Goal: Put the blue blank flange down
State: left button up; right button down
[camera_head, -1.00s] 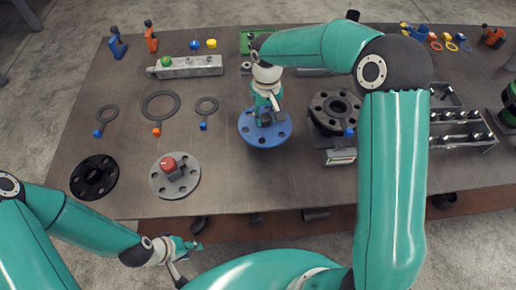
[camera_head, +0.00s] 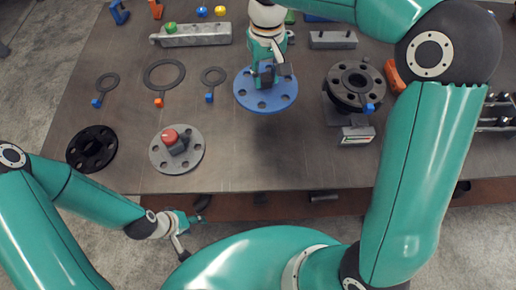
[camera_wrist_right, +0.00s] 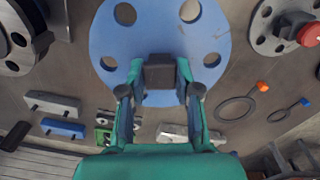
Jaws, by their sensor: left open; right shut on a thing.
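The blue blank flange (camera_head: 277,99) is a round plate with bolt holes and a dark block handle (camera_wrist_right: 160,72). My right gripper (camera_head: 268,76) is shut on that handle, with a finger on either side of it in the right wrist view (camera_wrist_right: 160,82). The plate looks about level over a bare part of the table; whether it touches the top cannot be told. My left gripper (camera_head: 188,229) is open and empty, off the table's front edge at lower left.
The dark pipe flange (camera_head: 357,83) on its stand is right of the blue flange. A grey flange with a red knob (camera_head: 176,148) and a black flange (camera_head: 91,149) lie at the front left. Ring gaskets (camera_head: 164,75) lie behind them. The table (camera_head: 255,150) in front is clear.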

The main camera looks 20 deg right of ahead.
jog(key=shift+n, duration=0.3)
jog(key=s+a+r+b, duration=0.1)
jog(key=s, duration=0.1)
jog(key=s+a+r+b, duration=0.1)
jog(key=s+b, duration=0.1)
jog(key=s+a+r+b, duration=0.1)
jog(key=s+r, duration=0.1)
jog(key=shift+s+r, duration=0.1)
jog(key=shift+s, duration=0.2)
pick_arm(q)
notch_tip(320, 180, down, 8)
jog(key=b, duration=0.1)
jog(key=shift+r+b, duration=0.25)
jog(key=shift+b, duration=0.1)
pick_arm(e)
notch_tip(320, 180, down, 19)
jog(key=shift+r, duration=0.1)
pick_arm(q)
jog(key=shift+f, duration=0.1)
pick_arm(e)
jog(key=c, duration=0.8)
grip_release()
pick_arm(q)
jog(key=shift+r+p, duration=0.35)
jog(key=shift+r, duration=0.05)
pick_arm(e)
notch_tip(320, 180, up, 12)
jog(key=shift+f, duration=0.1)
